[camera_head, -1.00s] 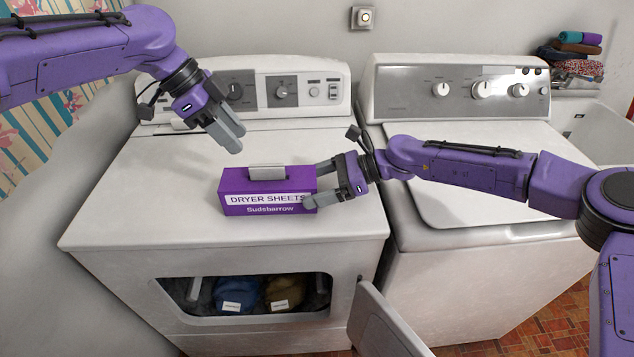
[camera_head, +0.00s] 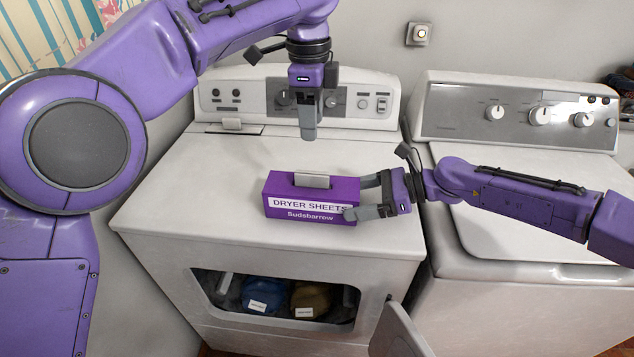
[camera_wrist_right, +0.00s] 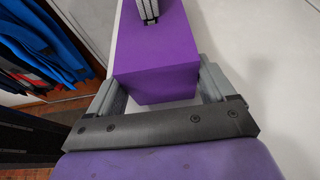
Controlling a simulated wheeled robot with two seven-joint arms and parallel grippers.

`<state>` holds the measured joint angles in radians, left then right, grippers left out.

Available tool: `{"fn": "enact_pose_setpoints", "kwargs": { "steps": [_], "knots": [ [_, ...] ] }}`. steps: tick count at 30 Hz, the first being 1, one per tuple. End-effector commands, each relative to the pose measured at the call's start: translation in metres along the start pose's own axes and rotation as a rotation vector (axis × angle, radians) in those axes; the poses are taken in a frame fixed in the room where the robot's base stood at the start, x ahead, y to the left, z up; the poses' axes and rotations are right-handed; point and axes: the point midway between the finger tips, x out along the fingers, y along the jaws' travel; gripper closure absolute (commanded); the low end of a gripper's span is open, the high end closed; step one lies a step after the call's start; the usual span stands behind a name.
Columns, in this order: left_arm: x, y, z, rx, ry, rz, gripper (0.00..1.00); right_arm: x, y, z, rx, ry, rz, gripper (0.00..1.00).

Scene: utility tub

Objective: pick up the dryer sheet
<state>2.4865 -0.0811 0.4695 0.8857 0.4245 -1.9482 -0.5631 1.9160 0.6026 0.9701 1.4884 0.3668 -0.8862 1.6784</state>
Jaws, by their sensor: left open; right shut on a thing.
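The dryer sheet (camera_head: 312,181) is a pale flat piece sticking up from the slot in the top of the purple dryer sheets box (camera_head: 292,212). The box stands upright on the white dryer top. My right gripper (camera_head: 362,197) is shut on the right end of the box; in the right wrist view its fingers (camera_wrist_right: 158,84) lie on both sides of the purple box (camera_wrist_right: 150,50). My left gripper (camera_head: 308,134) is open and empty, pointing down above and behind the sheet, apart from it. The sheet's lower part is hidden in the box.
The dryer top (camera_head: 190,185) is clear around the box. Its control panel (camera_head: 350,92) rises behind my left gripper. A washer (camera_head: 465,200) stands to the right. The dryer's front door (camera_head: 400,335) hangs open, with clothes (camera_head: 265,294) visible inside.

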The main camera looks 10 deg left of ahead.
Motion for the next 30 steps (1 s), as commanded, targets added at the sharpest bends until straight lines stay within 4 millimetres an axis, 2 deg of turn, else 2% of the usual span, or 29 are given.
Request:
{"fn": "enact_pose_setpoints", "kwargs": {
  "steps": [5, 9, 14, 21, 24, 29, 30],
  "knots": [
    [0.028, 0.004, 0.009, -0.043, -0.027, 0.020, 0.49, 0.001, 0.000, -0.001, 0.001, 0.002, 0.002, 0.57],
    [0.056, 0.004, 0.008, -0.042, -0.025, 0.018, 0.49, 0.001, 0.000, -0.001, 0.000, 0.001, 0.002, 0.57],
    [0.074, 0.006, 0.006, -0.040, -0.024, 0.016, 0.49, 0.000, 0.000, -0.001, 0.001, 0.001, 0.001, 0.57],
    [0.115, 0.012, 0.001, -0.042, -0.023, 0.017, 0.49, 0.000, 0.001, -0.001, 0.001, 0.001, 0.002, 0.57],
    [0.122, 0.011, 0.001, -0.041, -0.023, 0.015, 0.49, 0.001, 0.001, -0.001, 0.001, 0.001, 0.002, 0.57],
    [0.122, 0.011, 0.001, -0.041, -0.022, 0.014, 0.49, 0.001, 0.001, -0.001, 0.001, 0.001, 0.002, 0.57],
    [0.122, 0.011, 0.001, -0.041, -0.022, 0.014, 0.52, 0.001, 0.001, -0.001, 0.001, 0.001, 0.002, 0.57]
  ]
}}
